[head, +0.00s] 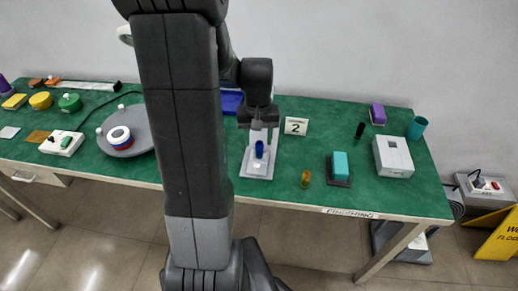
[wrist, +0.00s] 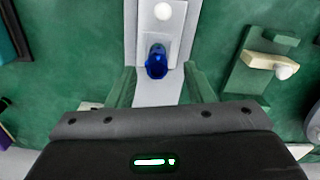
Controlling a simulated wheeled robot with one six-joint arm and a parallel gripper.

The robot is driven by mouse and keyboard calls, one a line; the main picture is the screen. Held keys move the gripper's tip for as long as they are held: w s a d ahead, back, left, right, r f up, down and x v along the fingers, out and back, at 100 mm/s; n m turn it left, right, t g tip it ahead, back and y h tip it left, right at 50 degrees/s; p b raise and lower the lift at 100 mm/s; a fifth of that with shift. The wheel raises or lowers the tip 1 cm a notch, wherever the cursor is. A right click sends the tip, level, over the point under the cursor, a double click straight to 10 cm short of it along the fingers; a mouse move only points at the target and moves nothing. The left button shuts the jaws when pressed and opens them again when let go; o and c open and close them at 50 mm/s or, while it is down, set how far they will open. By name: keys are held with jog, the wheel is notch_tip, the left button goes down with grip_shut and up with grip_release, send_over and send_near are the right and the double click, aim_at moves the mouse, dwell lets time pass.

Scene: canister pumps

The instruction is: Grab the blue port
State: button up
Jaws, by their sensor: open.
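The blue port (head: 259,149) is a small upright blue piece on a light grey plate (head: 257,169) near the middle of the green table. My gripper (head: 263,136) points down over it, with its two fingers apart. In the wrist view the blue port (wrist: 157,66) shows between the open fingertips (wrist: 160,72), a finger on either side. I cannot tell whether a finger touches it. A white round knob (wrist: 163,12) stands on the same plate. My arm hides part of the table left of the plate.
A "2" card (head: 296,126) stands behind right of the plate. An amber piece (head: 306,178), a teal block (head: 340,166) and a grey box (head: 393,156) stand to the right. Bare tabletop lies between these things.

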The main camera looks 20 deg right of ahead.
aim_at(259, 142)
notch_tip(259, 142, down, 4)
jog(key=shift+d+f, duration=0.15)
jog(key=shift+s, duration=0.1)
grip_shut()
